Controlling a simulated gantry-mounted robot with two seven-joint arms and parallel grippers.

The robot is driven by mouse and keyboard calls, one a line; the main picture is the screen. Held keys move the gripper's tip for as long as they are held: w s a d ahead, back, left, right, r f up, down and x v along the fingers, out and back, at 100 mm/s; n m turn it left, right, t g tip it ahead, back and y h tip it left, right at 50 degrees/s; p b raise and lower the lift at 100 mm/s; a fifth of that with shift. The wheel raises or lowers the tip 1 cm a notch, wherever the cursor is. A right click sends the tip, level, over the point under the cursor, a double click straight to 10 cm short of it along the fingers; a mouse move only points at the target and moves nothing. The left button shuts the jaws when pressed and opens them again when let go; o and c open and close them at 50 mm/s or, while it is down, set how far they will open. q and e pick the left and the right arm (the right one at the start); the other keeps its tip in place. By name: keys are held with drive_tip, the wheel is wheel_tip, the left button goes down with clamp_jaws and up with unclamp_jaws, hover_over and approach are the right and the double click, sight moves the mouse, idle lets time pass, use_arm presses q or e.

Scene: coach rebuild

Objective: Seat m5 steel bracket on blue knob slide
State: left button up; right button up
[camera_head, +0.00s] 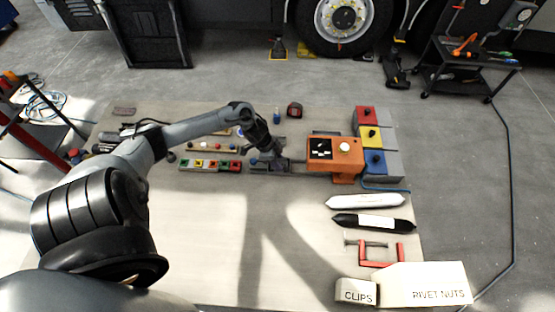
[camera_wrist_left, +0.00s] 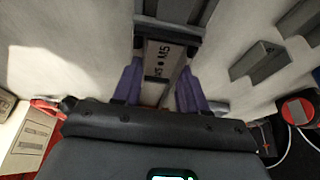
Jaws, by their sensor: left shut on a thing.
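My left gripper (camera_head: 268,154) reaches down over a dark grey slide fixture (camera_head: 285,166) near the middle of the bench mat. In the left wrist view its two purple fingers (camera_wrist_left: 158,88) are shut on a steel bracket (camera_wrist_left: 158,60) marked M5. The bracket's far end is close to a dark grey block (camera_wrist_left: 172,12); I cannot tell whether it touches or is seated. In the head view the bracket is too small and covered to make out. I cannot clearly identify a blue knob on the slide. My right gripper is not in view.
A strip of coloured blocks (camera_head: 210,165) lies to the left. The mat's front middle is clear.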

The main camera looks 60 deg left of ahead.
use_arm(q)
drive_tip(key=o, duration=1.6)
drive_tip(key=shift+c, duration=0.2)
wheel_tip(320, 180, up, 6)
drive_tip(key=p, duration=0.6)
